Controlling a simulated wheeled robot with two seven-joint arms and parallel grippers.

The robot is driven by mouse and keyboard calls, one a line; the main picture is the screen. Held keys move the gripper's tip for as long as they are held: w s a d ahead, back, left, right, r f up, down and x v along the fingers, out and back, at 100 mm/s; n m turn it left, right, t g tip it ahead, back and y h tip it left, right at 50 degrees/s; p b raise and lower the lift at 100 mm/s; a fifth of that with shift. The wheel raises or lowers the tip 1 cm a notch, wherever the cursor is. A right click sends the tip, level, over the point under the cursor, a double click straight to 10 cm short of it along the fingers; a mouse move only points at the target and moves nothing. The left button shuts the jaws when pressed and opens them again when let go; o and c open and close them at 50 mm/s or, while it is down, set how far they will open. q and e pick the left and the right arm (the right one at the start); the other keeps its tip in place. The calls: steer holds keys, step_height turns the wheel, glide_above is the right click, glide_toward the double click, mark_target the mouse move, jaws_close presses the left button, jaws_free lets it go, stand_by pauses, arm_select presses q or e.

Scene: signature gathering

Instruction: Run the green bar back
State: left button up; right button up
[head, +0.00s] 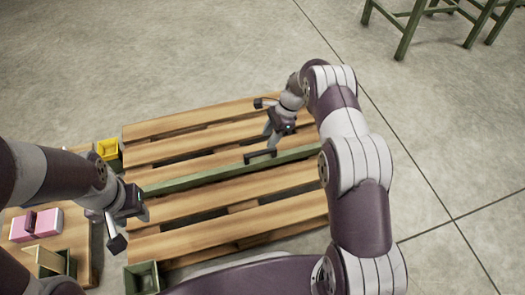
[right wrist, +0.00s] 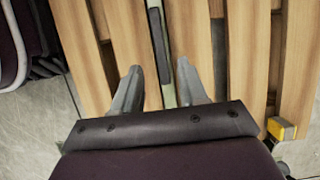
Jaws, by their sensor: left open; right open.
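The green bar (head: 200,178) runs left to right across the middle of a slatted wooden platform (head: 170,127). A dark handle (head: 262,157) sits on it toward the right. In the right wrist view the green bar (right wrist: 168,80) runs away from me, with the dark handle (right wrist: 158,42) on it. My right gripper (head: 270,138) is open by the handle; in its wrist view its fingertips (right wrist: 160,70) stand on either side of the bar, and I cannot tell whether they touch it. My left gripper (head: 131,222) is open and empty near the platform's left edge.
At the left stand a yellow bin (head: 108,148), a pink block (head: 36,225) and a small wooden box (head: 50,262). A green open box (head: 143,278) stands at the platform's front left corner. Green furniture legs (head: 410,25) are far off at upper right. The floor around is clear.

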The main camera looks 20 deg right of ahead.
mark_target(261, 152)
steer(key=b+x, duration=0.2)
steer(key=x, duration=0.4)
steer(key=shift+f+b, duration=0.25)
steer(key=shift+b, duration=0.1)
arm_select(q)
step_height(261, 152, down, 4)
steer(key=shift+r, duration=0.1)
